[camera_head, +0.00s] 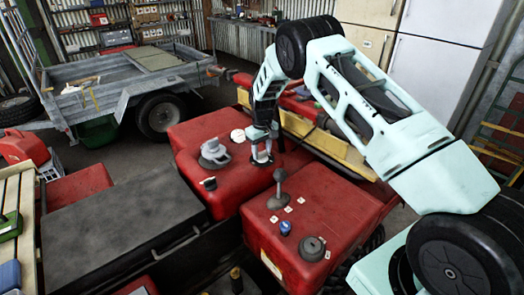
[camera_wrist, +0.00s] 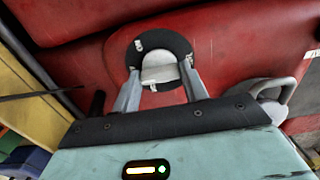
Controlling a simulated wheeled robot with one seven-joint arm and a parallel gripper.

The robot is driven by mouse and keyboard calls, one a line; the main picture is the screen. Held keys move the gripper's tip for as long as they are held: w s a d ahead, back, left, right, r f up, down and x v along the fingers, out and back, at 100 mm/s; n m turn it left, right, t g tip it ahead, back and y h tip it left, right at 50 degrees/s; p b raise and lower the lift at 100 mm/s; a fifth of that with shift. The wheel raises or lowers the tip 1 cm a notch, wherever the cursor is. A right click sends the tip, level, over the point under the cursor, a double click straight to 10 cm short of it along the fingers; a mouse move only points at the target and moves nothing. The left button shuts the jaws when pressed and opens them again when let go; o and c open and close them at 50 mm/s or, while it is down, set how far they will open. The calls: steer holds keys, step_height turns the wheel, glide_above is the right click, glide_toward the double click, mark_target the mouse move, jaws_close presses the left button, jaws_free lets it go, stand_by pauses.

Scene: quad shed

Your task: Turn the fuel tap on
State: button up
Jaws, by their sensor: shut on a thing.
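The fuel tap appears to be a pale grey knob (camera_wrist: 157,66) on a round black plate (camera_wrist: 181,44), set on the red bodywork in the wrist view. My gripper (camera_wrist: 160,80) has one finger on each side of the knob and is shut on it. In the head view my gripper (camera_head: 262,158) points down onto the red body (camera_head: 237,182), and its fingers largely hide the tap. I cannot tell which way the tap is turned.
Left of my gripper stand a grey cap (camera_head: 214,153), a white knob (camera_head: 238,135) and a black cap (camera_head: 208,183). Nearer are a grey lever (camera_head: 278,186), a blue knob (camera_head: 285,227) and a dark round knob (camera_head: 312,247). A trailer (camera_head: 130,80) stands behind.

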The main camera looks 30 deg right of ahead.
mark_target(262, 152)
steer(key=shift+f+m+b, duration=0.1)
steer(key=shift+m+b, duration=0.2)
steer(key=m+b, duration=0.2)
steer(key=shift+m, duration=0.4)
steer(key=m+b, duration=0.1)
steer(key=m, duration=0.1)
steer(key=shift+m+b, duration=0.3)
steer(key=shift+m, duration=0.1)
steer(key=m+b, duration=0.1)
steer(key=m, duration=0.4)
steer(key=shift+m, duration=0.3)
steer(key=shift+b, duration=0.3)
steer(key=o, duration=1)
steer(key=shift+r, duration=0.2)
step_height(262, 152, up, 17)
steer(key=b, duration=0.3)
steer(key=shift+r, duration=0.15)
